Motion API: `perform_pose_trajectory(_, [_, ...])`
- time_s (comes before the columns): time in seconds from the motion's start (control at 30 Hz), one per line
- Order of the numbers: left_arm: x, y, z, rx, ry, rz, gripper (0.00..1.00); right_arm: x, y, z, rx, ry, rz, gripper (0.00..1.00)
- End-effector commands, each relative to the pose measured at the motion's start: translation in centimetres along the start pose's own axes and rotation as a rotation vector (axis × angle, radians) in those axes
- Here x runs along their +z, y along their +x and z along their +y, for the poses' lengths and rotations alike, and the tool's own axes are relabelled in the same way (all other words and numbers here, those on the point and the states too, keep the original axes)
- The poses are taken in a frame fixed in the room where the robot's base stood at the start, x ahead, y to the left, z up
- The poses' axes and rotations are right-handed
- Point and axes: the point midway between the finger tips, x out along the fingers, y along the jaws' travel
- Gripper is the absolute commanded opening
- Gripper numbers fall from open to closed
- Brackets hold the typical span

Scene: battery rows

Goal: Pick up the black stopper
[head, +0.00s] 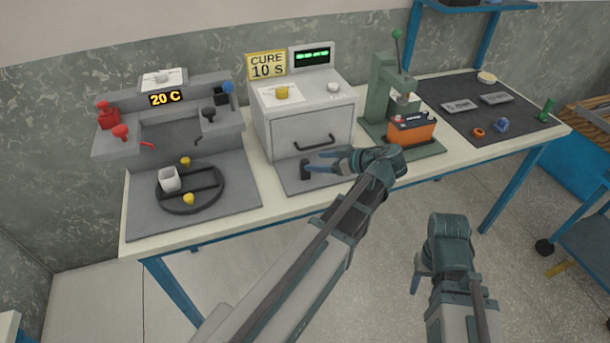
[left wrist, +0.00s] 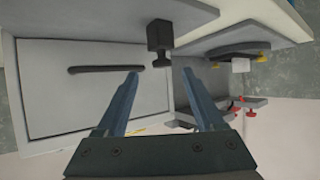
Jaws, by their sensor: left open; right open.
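The black stopper (head: 305,169), a dark block with a narrower neck and flared end, is on the grey slab in front of the oven. In the left wrist view the black stopper (left wrist: 160,36) shows just beyond the fingertips, roughly centred between them. My left gripper (head: 308,162) is open, its fingers pointing left close to the stopper. In the left wrist view my left gripper (left wrist: 158,75) has nothing between its fingers. I cannot tell whether a finger touches the stopper. My right gripper (head: 416,277) is open and empty, low in front of the bench.
The oven (head: 312,142) with a dark handle stands just behind the stopper. A green press (head: 380,105) with an orange battery (head: 411,130) is to the right. A grey dispenser (head: 170,130) and round dark fixture (head: 208,203) are left. Another small dark piece (head: 209,114) is on the dispenser.

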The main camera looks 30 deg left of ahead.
Motion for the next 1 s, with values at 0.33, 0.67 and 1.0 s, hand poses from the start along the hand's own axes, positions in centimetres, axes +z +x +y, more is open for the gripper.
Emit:
perform_pose_trajectory(0.33, [0.0,1.0,-0.1,-0.001,-0.001,0.000,0.70,0.0,0.5,0.0,0.000,0.000,0.000,0.50])
perform_pose_trajectory(0.67, [0.2,5.3,-0.4,-0.003,-0.001,0.000,0.70,-0.2,2.7,-0.3,0.000,0.000,0.000,0.50])
perform_pose_trajectory(1.0, [-0.1,5.8,-0.3,0.000,0.000,0.000,0.59,-0.2,2.7,-0.2,0.000,0.000,0.000,0.50])
